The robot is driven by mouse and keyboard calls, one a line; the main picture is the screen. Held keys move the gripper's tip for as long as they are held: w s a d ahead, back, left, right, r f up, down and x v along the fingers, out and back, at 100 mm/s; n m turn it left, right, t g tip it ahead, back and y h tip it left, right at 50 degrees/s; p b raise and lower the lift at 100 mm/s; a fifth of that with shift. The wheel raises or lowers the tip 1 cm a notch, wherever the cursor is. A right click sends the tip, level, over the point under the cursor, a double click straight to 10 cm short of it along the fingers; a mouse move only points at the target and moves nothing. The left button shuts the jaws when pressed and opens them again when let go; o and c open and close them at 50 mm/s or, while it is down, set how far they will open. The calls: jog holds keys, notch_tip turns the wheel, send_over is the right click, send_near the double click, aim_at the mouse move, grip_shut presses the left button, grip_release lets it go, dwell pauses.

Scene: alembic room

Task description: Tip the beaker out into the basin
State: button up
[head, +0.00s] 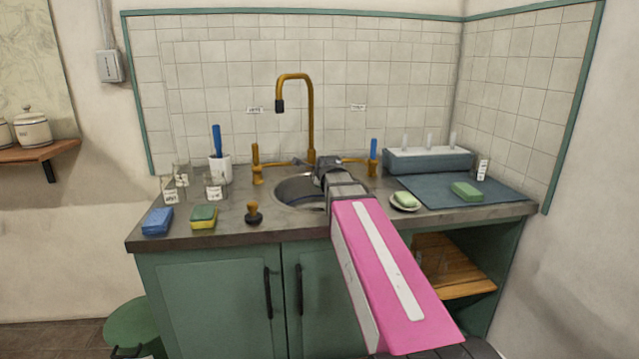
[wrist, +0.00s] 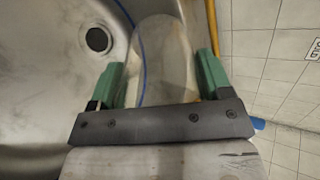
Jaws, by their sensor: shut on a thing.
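My gripper (head: 327,168) is over the basin (head: 291,190) in the head view, at the basin's right part. In the wrist view the green fingers of my gripper (wrist: 163,78) are shut on the clear glass beaker (wrist: 166,48). The beaker lies between the fingers, with the steel basin (wrist: 45,75) and its dark round drain (wrist: 98,39) to the left. In the head view my arm hides the beaker. I cannot tell how far it is tilted or whether it holds anything.
A brass tap (head: 310,115) stands behind the basin. At left are glass jars (head: 216,188), a blue sponge (head: 157,221), a yellow-green sponge (head: 204,216) and a dark stopper (head: 254,213). At right are a soap dish (head: 404,203) and a blue mat (head: 440,198) with a green block (head: 467,190).

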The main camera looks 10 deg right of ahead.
jog(key=shift+s+r+g, duration=0.25)
jog(key=shift+r+g, duration=0.2)
jog(key=shift+g, duration=0.35)
jog(key=g, duration=0.4)
jog(key=shift+a+r, duration=0.15)
jog(key=shift+r, duration=0.1)
jog(key=g, duration=0.6)
jog(key=shift+r, duration=0.3)
jog(key=shift+g, duration=0.9)
jog(key=shift+s, duration=0.2)
jog(key=shift+r, duration=0.1)
